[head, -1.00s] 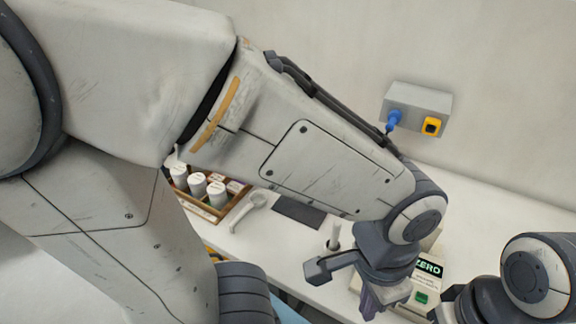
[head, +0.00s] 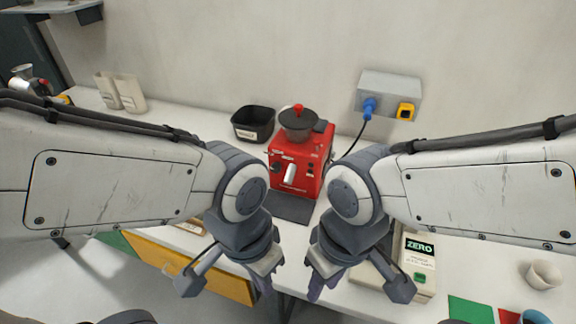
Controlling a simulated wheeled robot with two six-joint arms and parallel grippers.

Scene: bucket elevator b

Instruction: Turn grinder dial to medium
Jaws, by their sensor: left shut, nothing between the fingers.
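The red grinder (head: 312,182) stands on the white counter against the back wall, with a dark hopper (head: 297,122) and red knob on top. A white dial pointer (head: 291,174) on its front face stands nearly upright. Small marks lie around it, too small to read, so I cannot tell its setting. My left gripper (head: 264,284) is shut and empty, in front of the grinder, lower left and well apart from it. My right gripper (head: 318,284) hangs to the lower right of the grinder; its fingers point down and their gap is unclear.
A black bin (head: 253,123) stands left of the grinder. A wall socket box (head: 390,96) with a blue plug and cable is behind right. A scale (head: 420,262) reading ZERO and a cup (head: 543,274) are at right. A dark mat (head: 290,207) lies before the grinder.

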